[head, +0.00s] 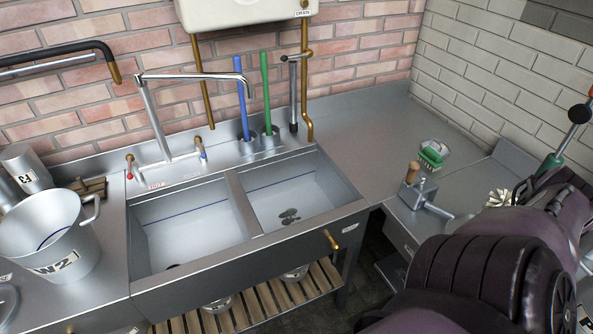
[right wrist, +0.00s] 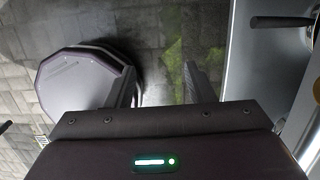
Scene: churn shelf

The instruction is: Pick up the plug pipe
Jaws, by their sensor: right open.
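No label marks the plug pipe. A grey upright pipe with a short T-shaped top (head: 293,98), standing behind the right basin against the brick wall, may be it; I cannot be sure. The double sink (head: 238,215) has two basins, with a drain visible in the right one. My right gripper (right wrist: 163,88) is open and empty in the right wrist view, its two fingers apart above the paved floor, away from the sink. In the head view my right arm fills the lower right, and its fingers cannot be made out. My left gripper is not in view.
A blue-handled tool (head: 241,100) and a green-handled tool (head: 265,95) stand beside the upright pipe. A swivel tap (head: 160,120) arches over the sink. A metal bucket (head: 75,255) stands at left. A green brush (head: 432,155) lies at right. The right counter (head: 370,130) is mostly clear.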

